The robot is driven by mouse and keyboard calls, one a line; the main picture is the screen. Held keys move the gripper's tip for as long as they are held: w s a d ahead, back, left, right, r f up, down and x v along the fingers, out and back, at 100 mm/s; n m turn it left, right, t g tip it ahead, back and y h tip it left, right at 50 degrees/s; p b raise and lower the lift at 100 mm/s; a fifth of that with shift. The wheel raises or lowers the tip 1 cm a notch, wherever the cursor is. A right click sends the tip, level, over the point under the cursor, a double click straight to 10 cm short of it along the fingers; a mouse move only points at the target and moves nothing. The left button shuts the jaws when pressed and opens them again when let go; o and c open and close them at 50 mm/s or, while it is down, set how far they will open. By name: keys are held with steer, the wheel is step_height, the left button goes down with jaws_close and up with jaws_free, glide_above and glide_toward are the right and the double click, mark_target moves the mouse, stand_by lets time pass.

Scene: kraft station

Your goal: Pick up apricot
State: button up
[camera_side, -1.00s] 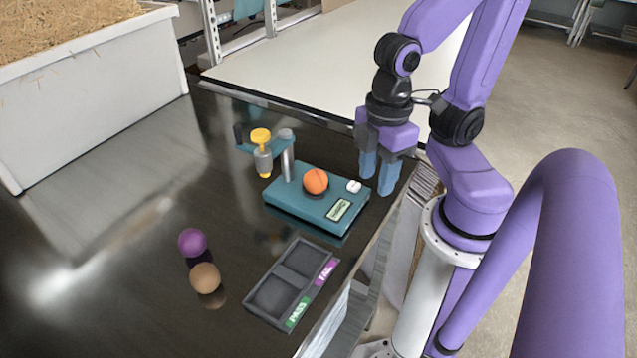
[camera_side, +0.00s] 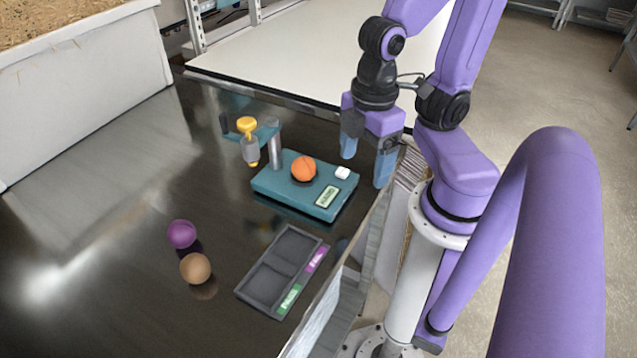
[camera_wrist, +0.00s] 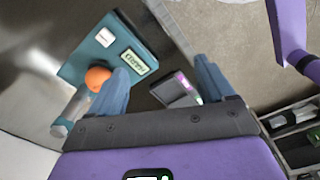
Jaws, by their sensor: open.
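A round orange ball (camera_side: 303,168), apparently the apricot, rests on a teal device with a small display (camera_side: 327,197). In the wrist view the orange ball (camera_wrist: 98,79) is left of the left finger, partly hidden behind it. My gripper (camera_side: 366,170) is open and empty, pointing down to the right of the teal device and apart from the ball. In the wrist view my gripper (camera_wrist: 162,70) shows its two blue fingers spread wide with nothing between them.
A purple ball (camera_side: 181,234) and a tan ball (camera_side: 195,268) lie on the dark table at left. A dark two-compartment tray (camera_side: 252,287) with green and purple labels sits empty near the front edge. A post with a yellow-topped part (camera_side: 247,125) stands at the teal device's back left.

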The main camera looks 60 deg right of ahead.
step_height(320, 180, up, 10)
steer(key=m, duration=2.6)
glide_above(303, 159)
step_height(303, 159, down, 18)
steer(key=shift+s+r, duration=0.1)
steer(key=shift+r, duration=0.05)
steer(key=c, duration=1.2)
steer(key=shift+r, duration=0.15)
steer(key=shift+c, duration=0.2)
